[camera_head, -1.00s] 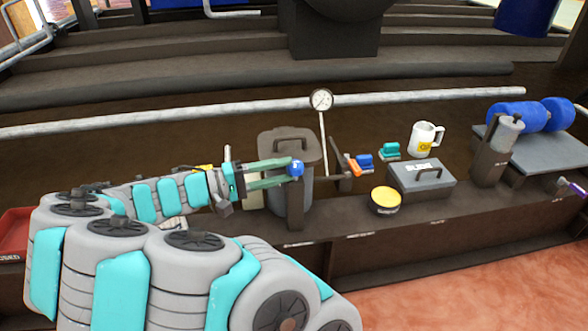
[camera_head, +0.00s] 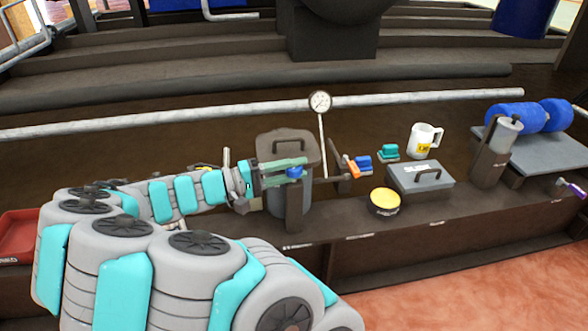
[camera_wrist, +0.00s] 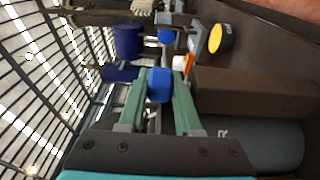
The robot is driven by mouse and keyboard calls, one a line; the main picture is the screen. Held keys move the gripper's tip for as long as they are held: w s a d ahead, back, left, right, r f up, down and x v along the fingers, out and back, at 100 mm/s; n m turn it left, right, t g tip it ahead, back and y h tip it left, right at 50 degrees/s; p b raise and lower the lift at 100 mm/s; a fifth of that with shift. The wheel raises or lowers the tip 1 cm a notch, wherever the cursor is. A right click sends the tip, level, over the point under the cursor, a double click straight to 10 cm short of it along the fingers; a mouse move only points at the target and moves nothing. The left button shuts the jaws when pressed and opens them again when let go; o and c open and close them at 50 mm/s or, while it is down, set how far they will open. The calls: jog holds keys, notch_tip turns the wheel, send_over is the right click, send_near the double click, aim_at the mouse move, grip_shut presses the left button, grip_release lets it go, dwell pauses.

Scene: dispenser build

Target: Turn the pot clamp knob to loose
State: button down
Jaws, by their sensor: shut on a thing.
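The pot clamp knob (camera_head: 294,172) is a small blue knob in front of the dark grey lidded pot (camera_head: 274,188), near the top of an upright post (camera_head: 294,212). My gripper (camera_head: 298,170) reaches it from the left. Its two green fingers are shut on the knob. In the wrist view, the blue knob (camera_wrist: 159,86) sits between the fingertips of my gripper (camera_wrist: 160,78). The fingers partly cover the knob in the head view, and no loose or tight mark on it can be read.
A dial gauge (camera_head: 320,102) on a thin stem stands right of the pot. Further right are a yellow-topped tin (camera_head: 384,200), a grey box with a handle (camera_head: 420,178), a white mug (camera_head: 424,140) and blue rollers (camera_head: 520,116). A red tray (camera_head: 18,236) lies at the far left.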

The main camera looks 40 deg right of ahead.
jog(key=shift+n+t, duration=0.3)
jog(key=shift+t, duration=0.2)
jog(key=shift+n+t+h+b, duration=0.4)
jog(key=shift+t+b, duration=0.05)
jog(key=shift+t, duration=0.15)
jog(key=c, duration=0.9)
grip_release()
jog(key=shift+a, duration=0.1)
jog(key=shift+p+v, duration=0.4)
jog(key=shift+v, duration=3.4)
